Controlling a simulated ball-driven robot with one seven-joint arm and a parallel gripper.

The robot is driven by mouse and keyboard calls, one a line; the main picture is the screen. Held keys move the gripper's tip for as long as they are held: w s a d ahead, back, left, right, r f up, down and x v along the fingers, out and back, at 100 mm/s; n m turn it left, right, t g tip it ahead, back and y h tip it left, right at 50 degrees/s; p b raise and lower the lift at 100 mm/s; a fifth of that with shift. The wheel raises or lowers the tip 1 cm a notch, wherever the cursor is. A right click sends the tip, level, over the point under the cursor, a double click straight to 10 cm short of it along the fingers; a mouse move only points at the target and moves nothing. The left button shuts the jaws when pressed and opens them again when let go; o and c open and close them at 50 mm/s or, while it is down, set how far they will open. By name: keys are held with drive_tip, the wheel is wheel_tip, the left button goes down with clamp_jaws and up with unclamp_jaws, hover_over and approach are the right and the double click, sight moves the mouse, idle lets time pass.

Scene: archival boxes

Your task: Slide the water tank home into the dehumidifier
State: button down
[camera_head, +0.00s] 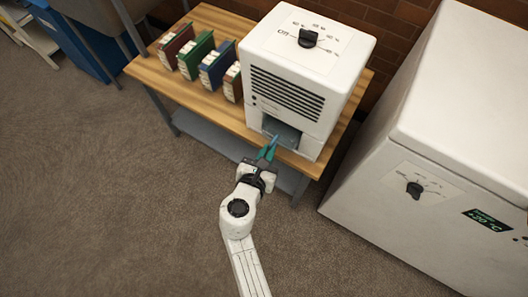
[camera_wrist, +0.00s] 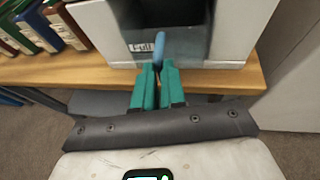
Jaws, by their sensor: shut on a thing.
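The white dehumidifier (camera_head: 292,92) stands on a wooden table, with a dial on top and a dark louvred grille on its front. The grey-blue water tank (camera_head: 287,131) is in the low front opening, its depth there hard to judge. In the wrist view the tank (camera_wrist: 188,42) shows as a dark grey face between the pale walls, beside a "Full" label (camera_wrist: 143,47). My gripper (camera_head: 267,152) is in front of the opening. Its green fingers (camera_wrist: 158,72) are shut on the tank's blue handle (camera_wrist: 159,48), which sticks out toward me. The fingers hide part of the handle.
Several coloured binders (camera_head: 213,64) stand on the wooden table (camera_head: 190,103) left of the dehumidifier. A brick wall is behind. The carpet in front is clear.

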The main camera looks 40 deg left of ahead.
drive_tip(key=shift+b+x, duration=0.5)
drive_tip(key=shift+x, duration=0.7)
drive_tip(key=shift+w+d+r, duration=0.1)
drive_tip(key=shift+w+d, duration=0.05)
drive_tip(key=c, duration=1.1)
unclamp_jaws()
drive_tip(key=p+v, duration=0.2)
drive_tip(key=v, duration=0.9)
drive_tip(key=shift+p, duration=0.35)
